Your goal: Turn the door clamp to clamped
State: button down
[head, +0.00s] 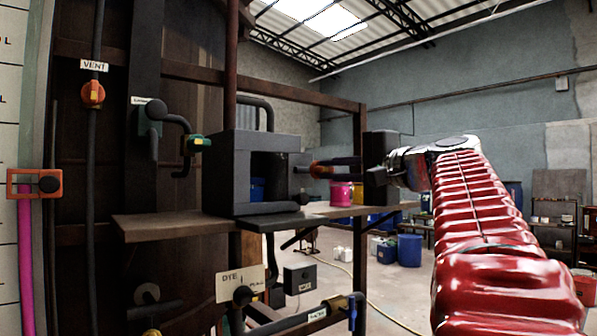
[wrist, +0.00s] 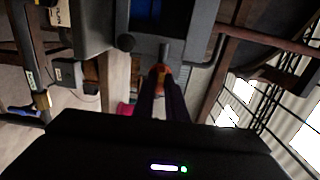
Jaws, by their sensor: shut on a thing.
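The dark grey box (head: 222,165) stands on a shelf with its front opening uncovered; a blue thing shows through the opening in the wrist view. The door clamp, a small orange-red handle (head: 316,171), sticks out at the box's right side. It also shows in the wrist view (wrist: 160,70), at the end of a grey stub from the box frame (wrist: 200,45). My gripper (head: 322,166) reaches in from the right, its dark fingers shut on the orange handle. In the wrist view the fingers (wrist: 163,92) close around it and partly hide it. The handle's exact angle is hard to tell.
The wooden shelf (head: 165,228) runs under the box. A brown post (head: 360,225) stands close behind my gripper. Blue drums (head: 409,250) are on the floor beyond.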

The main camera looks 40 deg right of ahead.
jog(key=c, duration=1.8)
grip_release()
jog(key=shift+f, duration=0.1)
jog(key=shift+s, duration=0.1)
jog(key=s, duration=1.3)
jog(key=shift+s+d, duration=0.2)
jog(key=shift+s, duration=0.1)
jog(key=shift+w+f, duration=0.1)
jog(key=shift+w, duration=0.05)
